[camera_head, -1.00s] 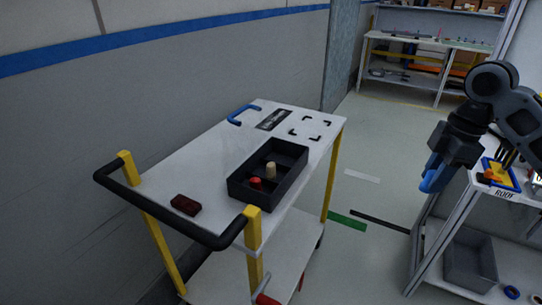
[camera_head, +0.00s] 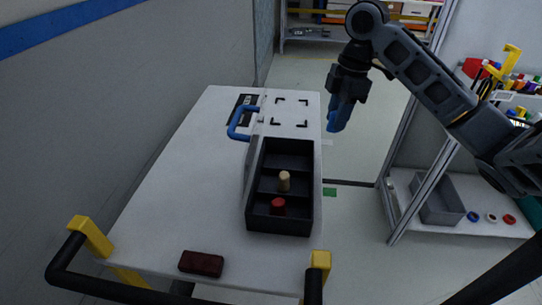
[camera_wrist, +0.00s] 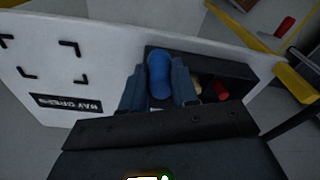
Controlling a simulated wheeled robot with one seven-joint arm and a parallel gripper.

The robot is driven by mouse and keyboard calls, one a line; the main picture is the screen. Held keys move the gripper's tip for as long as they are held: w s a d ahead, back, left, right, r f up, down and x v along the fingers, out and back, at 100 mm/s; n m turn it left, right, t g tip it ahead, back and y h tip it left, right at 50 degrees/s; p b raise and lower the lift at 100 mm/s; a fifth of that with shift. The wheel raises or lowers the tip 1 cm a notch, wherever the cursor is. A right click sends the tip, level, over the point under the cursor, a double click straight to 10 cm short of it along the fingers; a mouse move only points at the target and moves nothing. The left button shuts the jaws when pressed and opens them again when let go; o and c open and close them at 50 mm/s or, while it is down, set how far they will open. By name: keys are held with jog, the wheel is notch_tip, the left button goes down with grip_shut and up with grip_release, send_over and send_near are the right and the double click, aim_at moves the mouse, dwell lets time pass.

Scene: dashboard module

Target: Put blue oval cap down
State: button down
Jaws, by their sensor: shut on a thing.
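The blue oval cap (camera_wrist: 159,75) is between the two fingers of my gripper (camera_wrist: 160,92) in the wrist view, and the gripper is shut on it. In the head view my gripper (camera_head: 341,112) hangs from the arm beyond the right edge of the cart top, above the floor gap; the cap is hard to tell from the blue fingers there. The black tray (camera_head: 250,205) with compartments lies on the white cart top (camera_head: 180,190). It holds a tan peg (camera_head: 284,181) in the middle compartment and a red peg (camera_head: 278,206) in the near one. Its far compartment looks empty.
Black corner marks (camera_head: 290,112) frame a bare patch at the cart's far end, beside a blue handle (camera_head: 240,122) and a black label. A dark red block (camera_head: 201,263) lies near the front. A shelf with a grey bin (camera_head: 437,203) stands right. The cart's left side is clear.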

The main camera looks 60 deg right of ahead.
jog(key=w+a+f, duration=0.2)
jog(key=w, duration=0.1)
jog(key=w+a+f, duration=0.2)
jog(key=w, duration=0.1)
jog(key=w+a+f, duration=0.2)
jog(key=w, duration=0.1)
jog(key=shift+w+f, duration=0.3)
jog(key=shift+f, duration=0.05)
jog(key=shift+f+p, duration=0.35)
jog(key=shift+f, duration=1.7)
jog(key=shift+f, duration=0.1)
jog(key=c, duration=1.1)
grip_release()
jog(key=shift+c, duration=0.2)
notch_tip(320, 180, up, 12)
jog(key=s, duration=0.1)
jog(key=shift+d+p, duration=0.45)
